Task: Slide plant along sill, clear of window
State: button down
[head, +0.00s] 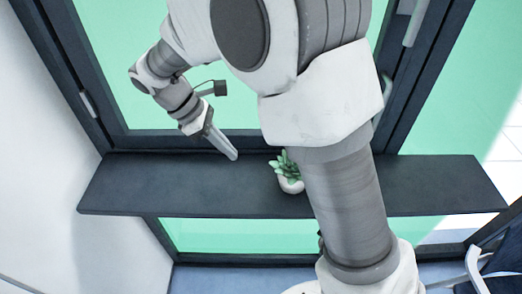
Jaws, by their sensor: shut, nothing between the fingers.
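The plant (288,172) is a small green succulent in a white pot. It stands upright on the dark sill (140,190), near the middle, and my arm hides part of its right side. My gripper (233,155) is shut and empty. It points down to the right and its tip is just left of the plant, with a small gap between them in the picture. The window (190,60) has a dark frame and green panes and rises behind the sill. How far the plant is from the window glass is hard to tell.
The sill is bare left of the plant and also to the right (430,180) beyond my arm. A white wall (40,180) bounds the left. A chair (480,270) stands at the lower right.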

jog(key=x, duration=1)
jog(key=shift+d+f+b, duration=0.1)
jog(key=shift+d+b, duration=0.05)
jog(key=shift+b, duration=0.25)
jog(key=d, duration=0.2)
jog(key=shift+d, duration=0.8)
jog(key=d+p, duration=0.1)
jog(key=d, duration=1.2)
jog(key=s+d+p, duration=0.1)
jog(key=d+p, duration=0.1)
jog(key=d, duration=1.1)
jog(key=d+p, duration=0.1)
jog(key=d, duration=1.2)
jog(key=shift+s+d, duration=0.25)
jog(key=shift+d, duration=0.05)
jog(key=shift+a, duration=0.25)
jog(key=shift+w+a, duration=0.1)
